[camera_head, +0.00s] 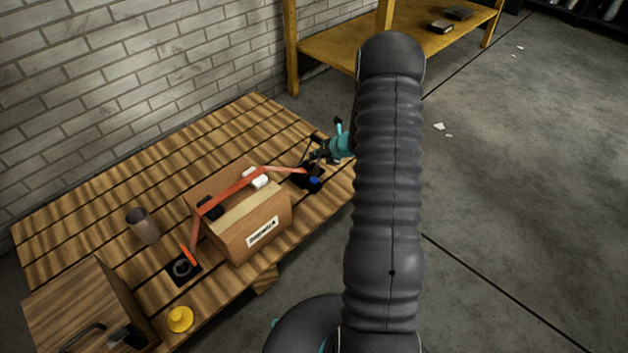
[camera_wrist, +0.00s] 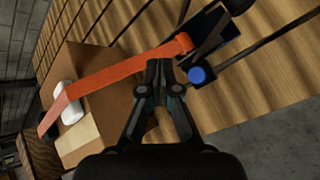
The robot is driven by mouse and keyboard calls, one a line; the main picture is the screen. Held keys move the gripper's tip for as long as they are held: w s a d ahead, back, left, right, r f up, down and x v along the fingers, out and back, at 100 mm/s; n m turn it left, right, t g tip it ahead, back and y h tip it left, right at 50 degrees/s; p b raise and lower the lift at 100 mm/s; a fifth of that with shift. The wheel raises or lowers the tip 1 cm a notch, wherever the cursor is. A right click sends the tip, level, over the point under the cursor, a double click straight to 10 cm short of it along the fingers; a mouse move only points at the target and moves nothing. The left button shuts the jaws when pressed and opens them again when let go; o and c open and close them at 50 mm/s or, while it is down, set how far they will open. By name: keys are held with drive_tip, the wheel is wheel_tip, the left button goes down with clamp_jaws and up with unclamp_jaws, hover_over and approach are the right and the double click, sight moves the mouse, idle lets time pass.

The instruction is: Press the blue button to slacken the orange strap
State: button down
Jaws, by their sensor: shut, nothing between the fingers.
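The blue button (camera_head: 315,181) sits on a dark device at the right end of the orange strap (camera_head: 237,186). In the wrist view the blue button (camera_wrist: 197,75) is just right of my fingertips. The orange strap (camera_wrist: 120,72) runs over a cardboard box (camera_head: 240,234) to the device. A gap between strap and box top cannot be judged clearly. My gripper (camera_wrist: 159,66) is shut and empty, beside the button and not visibly touching it. In the head view my gripper (camera_head: 318,150) is close to the device, partly hidden behind my arm.
The slatted wooden table (camera_head: 90,195) also holds a brown cup (camera_head: 142,226), a yellow knob (camera_head: 180,318), a black strap anchor (camera_head: 184,268) and a wooden box (camera_head: 85,300) at the near left. A yellow shelf (camera_head: 340,45) stands behind. The floor at right is mostly clear.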

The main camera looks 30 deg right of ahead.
sight(312, 178)
drive_tip(key=shift+f+b, duration=3.25)
drive_tip(key=shift+f, duration=1)
drive_tip(key=shift+f, duration=0.15)
drive_tip(key=shift+f+b, duration=0.3)
drive_tip(key=shift+f+b, duration=0.55)
drive_tip(key=shift+f, duration=0.05)
drive_tip(key=shift+r, duration=0.1)
drive_tip(key=shift+r+p, duration=0.8)
drive_tip(key=shift+r, duration=0.15)
drive_tip(key=shift+r, duration=0.1)
drive_tip(key=shift+r+p, duration=1.95)
drive_tip(key=shift+r, duration=0.45)
